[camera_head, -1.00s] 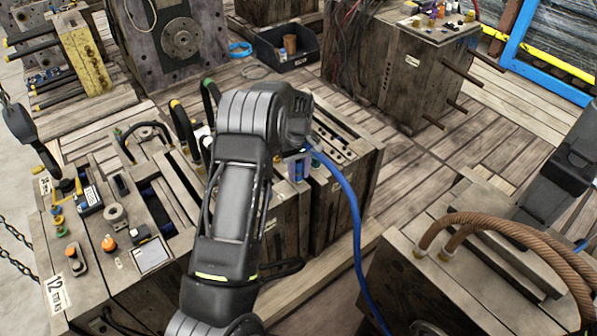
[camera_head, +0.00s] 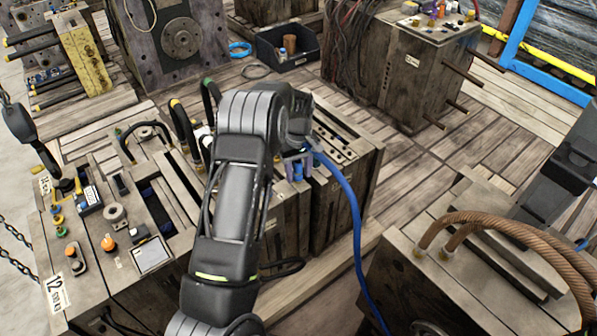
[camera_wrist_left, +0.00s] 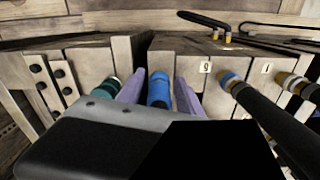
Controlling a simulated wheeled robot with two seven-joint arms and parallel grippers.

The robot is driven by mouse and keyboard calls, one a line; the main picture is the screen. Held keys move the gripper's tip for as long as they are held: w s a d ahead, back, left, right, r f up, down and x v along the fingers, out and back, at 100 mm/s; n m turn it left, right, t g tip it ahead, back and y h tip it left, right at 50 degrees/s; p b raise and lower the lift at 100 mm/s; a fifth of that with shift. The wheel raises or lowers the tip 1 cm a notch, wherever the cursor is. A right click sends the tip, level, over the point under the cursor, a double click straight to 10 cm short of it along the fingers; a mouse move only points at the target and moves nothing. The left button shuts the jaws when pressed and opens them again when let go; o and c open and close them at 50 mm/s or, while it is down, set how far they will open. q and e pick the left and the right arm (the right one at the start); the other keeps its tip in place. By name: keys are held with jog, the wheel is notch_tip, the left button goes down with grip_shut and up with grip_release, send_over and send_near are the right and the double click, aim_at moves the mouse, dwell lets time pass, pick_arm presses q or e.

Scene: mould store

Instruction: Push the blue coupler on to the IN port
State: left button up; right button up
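My left gripper (camera_head: 297,168) has purple fingers hanging at the front of the wooden mould blocks. In the left wrist view the fingers (camera_wrist_left: 160,92) stand on either side of the blue coupler (camera_wrist_left: 158,90), with a narrow gap showing beside it. A blue hose (camera_head: 356,215) runs down from beside the gripper. A teal coupler (camera_wrist_left: 105,88) is left of the fingers. I cannot make out an IN label.
Right of the fingers, a blue and brass coupler (camera_wrist_left: 231,80) carries a thick black hose (camera_wrist_left: 275,122). Brown hoses (camera_head: 510,228) lie over the front right block. A black bin (camera_head: 306,60) stands at the back. The plank floor between the blocks is clear.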

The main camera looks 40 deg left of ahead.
pick_arm(q)
jog(key=shift+o, duration=0.8)
jog(key=shift+r+p, duration=0.55)
jog(key=shift+r, duration=0.1)
notch_tip(320, 180, up, 29)
jog(key=p, duration=1.8)
jog(key=shift+f, duration=0.15)
